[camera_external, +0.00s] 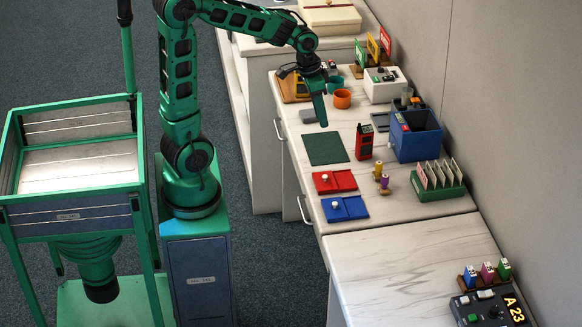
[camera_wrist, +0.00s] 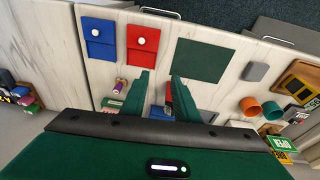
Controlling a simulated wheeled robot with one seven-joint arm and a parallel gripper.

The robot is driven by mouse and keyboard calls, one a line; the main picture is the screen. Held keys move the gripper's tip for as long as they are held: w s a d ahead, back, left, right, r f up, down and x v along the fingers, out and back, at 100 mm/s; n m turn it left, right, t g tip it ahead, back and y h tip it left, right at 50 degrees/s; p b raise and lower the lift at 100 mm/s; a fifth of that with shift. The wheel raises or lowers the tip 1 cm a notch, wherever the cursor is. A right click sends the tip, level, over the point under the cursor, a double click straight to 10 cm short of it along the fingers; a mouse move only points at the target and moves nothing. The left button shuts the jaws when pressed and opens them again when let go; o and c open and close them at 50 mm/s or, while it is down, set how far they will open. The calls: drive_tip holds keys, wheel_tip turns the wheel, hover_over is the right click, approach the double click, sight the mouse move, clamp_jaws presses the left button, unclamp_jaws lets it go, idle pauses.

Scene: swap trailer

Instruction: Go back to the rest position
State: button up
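My gripper (camera_external: 319,108) is held above the light worktop (camera_external: 300,138), near the far edge of a dark green mat (camera_external: 325,148). In the wrist view my gripper (camera_wrist: 158,92) shows two green fingers spread apart, with a clear gap between them. Nothing is held between the fingers; the worktop and a red handheld device (camera_wrist: 168,92) show beyond the gap. In the external view the red device (camera_external: 364,142) stands upright beside the mat, apart from my gripper. My arm reaches over from its base at the left, bent at the elbow.
A red panel (camera_external: 334,181) and a blue panel (camera_external: 344,208) lie nearest the counter's front edge. A blue bin (camera_external: 415,145), a green card rack (camera_external: 437,190) and small spools (camera_external: 384,185) stand to the right. Orange cup (camera_external: 342,99) stands close behind my gripper. The nearer counter (camera_external: 400,270) is mostly bare.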

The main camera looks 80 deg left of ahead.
drive_tip(key=s+d+m+g, duration=0.1)
drive_tip(key=s+d+m, duration=0.2)
drive_tip(key=s+d, duration=0.8)
drive_tip(key=s+d+m+g, duration=0.1)
drive_tip(key=s+d+m, duration=0.2)
drive_tip(key=s+d, duration=0.5)
drive_tip(key=s, duration=0.4)
drive_tip(key=shift+s+d+f+m+y, duration=0.2)
drive_tip(key=shift+s+d+m+y, duration=0.1)
drive_tip(key=shift+s+m, duration=0.1)
